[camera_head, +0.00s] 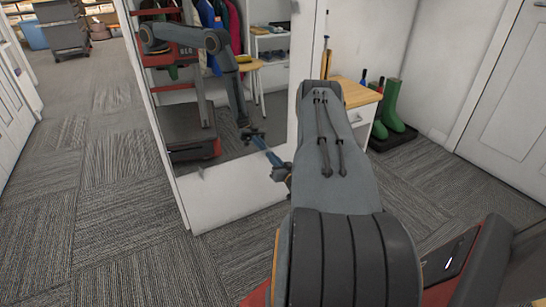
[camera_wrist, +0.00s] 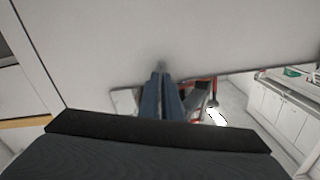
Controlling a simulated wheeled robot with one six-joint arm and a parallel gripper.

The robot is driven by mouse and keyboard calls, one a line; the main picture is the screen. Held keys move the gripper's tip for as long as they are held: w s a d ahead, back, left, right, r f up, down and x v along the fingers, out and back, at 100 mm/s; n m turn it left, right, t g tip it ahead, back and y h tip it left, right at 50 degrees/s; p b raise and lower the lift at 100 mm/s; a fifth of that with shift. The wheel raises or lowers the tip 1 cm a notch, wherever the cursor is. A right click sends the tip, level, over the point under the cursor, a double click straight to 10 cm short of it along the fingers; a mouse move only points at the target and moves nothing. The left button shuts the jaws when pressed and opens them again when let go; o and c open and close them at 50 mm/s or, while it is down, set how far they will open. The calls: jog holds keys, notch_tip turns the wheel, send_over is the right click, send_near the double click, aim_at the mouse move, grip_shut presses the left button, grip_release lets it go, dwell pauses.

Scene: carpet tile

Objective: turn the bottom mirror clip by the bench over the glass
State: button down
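The tall mirror (camera_head: 255,100) stands in a white panel, and its glass also shows in the wrist view (camera_wrist: 203,88). My gripper (camera_head: 261,147) is at the mirror's lower edge, towards the bench side. In the wrist view my gripper's blue fingers (camera_wrist: 161,76) lie close together, with no clear gap at the tips. A small grey spot (camera_wrist: 162,65), perhaps the clip, shows just beyond the tips on the white panel; I cannot tell if they touch it. In the head view the clip there cannot be made out. The wooden bench (camera_head: 353,92) is right of the mirror.
Green boots (camera_head: 391,108) stand on a dark tray right of the bench. A white door (camera_head: 510,95) is at the right. Carpet (camera_head: 100,220) is clear at the left. The coats, stool and red robot in the glass are reflections.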

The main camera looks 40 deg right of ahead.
jog(key=shift+n+p, duration=0.5)
jog(key=shift+n, duration=1.1)
jog(key=c, duration=2)
grip_release()
jog(key=p+v, duration=0.1)
jog(key=v, duration=0.7)
jog(key=shift+p, duration=0.4)
jog(key=shift+w, duration=0.1)
